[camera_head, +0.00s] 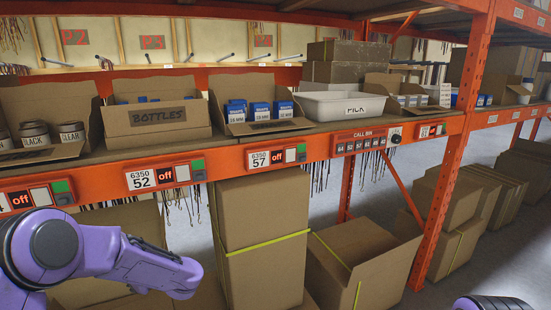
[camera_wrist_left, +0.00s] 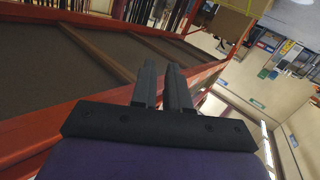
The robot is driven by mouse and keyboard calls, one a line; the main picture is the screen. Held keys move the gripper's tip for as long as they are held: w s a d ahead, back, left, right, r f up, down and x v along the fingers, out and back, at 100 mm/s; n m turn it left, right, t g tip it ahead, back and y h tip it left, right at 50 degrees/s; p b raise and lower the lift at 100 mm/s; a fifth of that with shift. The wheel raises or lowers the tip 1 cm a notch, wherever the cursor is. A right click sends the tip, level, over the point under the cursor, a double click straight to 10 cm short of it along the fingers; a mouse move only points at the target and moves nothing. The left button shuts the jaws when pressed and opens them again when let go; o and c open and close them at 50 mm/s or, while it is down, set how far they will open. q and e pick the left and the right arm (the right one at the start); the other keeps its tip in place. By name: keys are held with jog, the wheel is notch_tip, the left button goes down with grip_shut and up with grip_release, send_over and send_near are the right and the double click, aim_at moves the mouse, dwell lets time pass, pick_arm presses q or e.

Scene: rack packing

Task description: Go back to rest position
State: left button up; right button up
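My left arm, purple, comes in from the left in the head view and lies in front of the shelf's lower front, its hand end not showing fingers there. In the left wrist view my left gripper (camera_wrist_left: 163,66) shows two dark fingers side by side with a narrow gap and nothing between them. It points past an orange rack frame (camera_wrist_left: 100,107), apart from any item. Only a small purple and dark part of my right arm shows at the bottom right of the head view. My right gripper is out of view.
The orange rack shelf holds a bottles box (camera_head: 157,121), a box with blue packs (camera_head: 258,118), a white pick bin (camera_head: 339,106) and a box of dark jars (camera_head: 40,130). Tall cartons (camera_head: 262,235) and an open carton (camera_head: 362,262) stand below. Grey floor shows at right.

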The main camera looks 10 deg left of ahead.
pick_arm(q)
jog(key=s+d+f+m+t+h+b, duration=0.1)
jog(key=s+d+f+m+t+h, duration=0.15)
jog(key=s+f, duration=0.45)
jog(key=s+d+f+m+t+h+b, duration=0.1)
jog(key=s+d+f+m+h, duration=0.2)
jog(key=f, duration=0.8)
jog(key=s+d+f+m+t+h+b, duration=0.1)
jog(key=s+d+f+m+t+h, duration=0.25)
jog(key=f, duration=0.55)
jog(key=s+d+f+m+g+h, duration=0.1)
jog(key=s+d+f+g, duration=0.1)
jog(key=s, duration=0.4)
jog(key=s+d+f+m+g+h+b, duration=0.1)
jog(key=s+d+f+g, duration=0.1)
jog(key=s, duration=0.5)
jog(key=s+d+f+g+h+b, duration=0.1)
jog(key=s+d+f+g+h, duration=0.1)
jog(key=s+f, duration=0.2)
jog(key=s, duration=0.3)
jog(key=shift+d+f+m, duration=0.3)
jog(key=shift+m, duration=0.1)
